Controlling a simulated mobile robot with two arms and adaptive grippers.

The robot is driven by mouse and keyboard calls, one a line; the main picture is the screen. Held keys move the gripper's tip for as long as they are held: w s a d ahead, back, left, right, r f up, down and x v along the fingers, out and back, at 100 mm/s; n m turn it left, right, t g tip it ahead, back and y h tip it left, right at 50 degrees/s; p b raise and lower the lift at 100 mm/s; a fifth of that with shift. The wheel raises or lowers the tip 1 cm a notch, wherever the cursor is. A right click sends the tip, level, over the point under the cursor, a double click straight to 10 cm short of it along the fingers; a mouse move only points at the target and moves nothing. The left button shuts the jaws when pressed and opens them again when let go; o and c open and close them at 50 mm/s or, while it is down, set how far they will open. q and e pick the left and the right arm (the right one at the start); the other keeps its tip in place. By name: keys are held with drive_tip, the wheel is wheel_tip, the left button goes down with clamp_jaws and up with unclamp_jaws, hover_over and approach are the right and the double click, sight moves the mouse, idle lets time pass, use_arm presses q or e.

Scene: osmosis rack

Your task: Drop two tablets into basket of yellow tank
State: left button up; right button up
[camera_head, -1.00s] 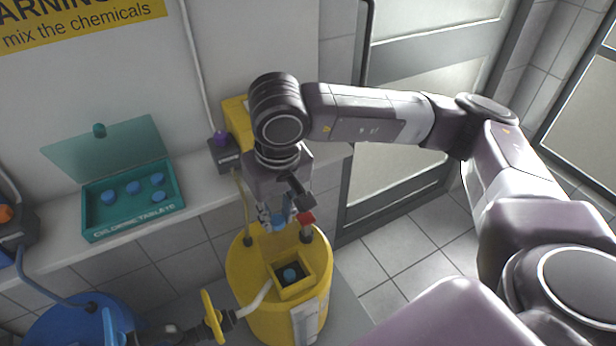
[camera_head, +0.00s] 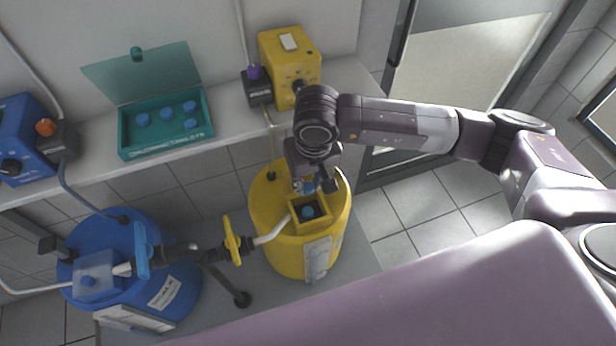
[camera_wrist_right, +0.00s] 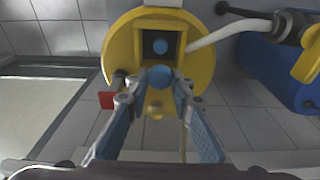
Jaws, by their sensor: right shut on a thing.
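The yellow tank (camera_head: 282,255) stands on the floor and has a square yellow basket (camera_head: 311,228) in its top. One blue tablet (camera_head: 308,212) lies inside the basket; it also shows in the right wrist view (camera_wrist_right: 160,46). My right gripper (camera_head: 307,186) is just above the back edge of the basket. In the right wrist view the gripper (camera_wrist_right: 158,84) is shut on a second blue tablet (camera_wrist_right: 160,76), held between its fingertips just short of the basket opening. My left gripper is not in view.
An open teal box (camera_head: 168,154) with several blue tablets sits on the shelf. A blue tank (camera_head: 178,290) stands at left. A pipe with a yellow valve handle (camera_head: 231,240) reaches the yellow tank. A yellow pump (camera_head: 277,68) is on the shelf behind.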

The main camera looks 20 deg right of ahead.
sight(307, 211)
wheel_tip(307, 211, down, 2)
wheel_tip(307, 211, down, 8)
drive_tip(key=b, duration=0.9)
drive_tip(key=shift+f, duration=0.2)
drive_tip(key=shift+f+b, duration=0.35)
drive_tip(key=shift+b, duration=0.45)
idle(0.6)
drive_tip(key=o, duration=0.9)
drive_tip(key=shift+o, duration=0.7)
drive_tip(key=shift+o, duration=1.3)
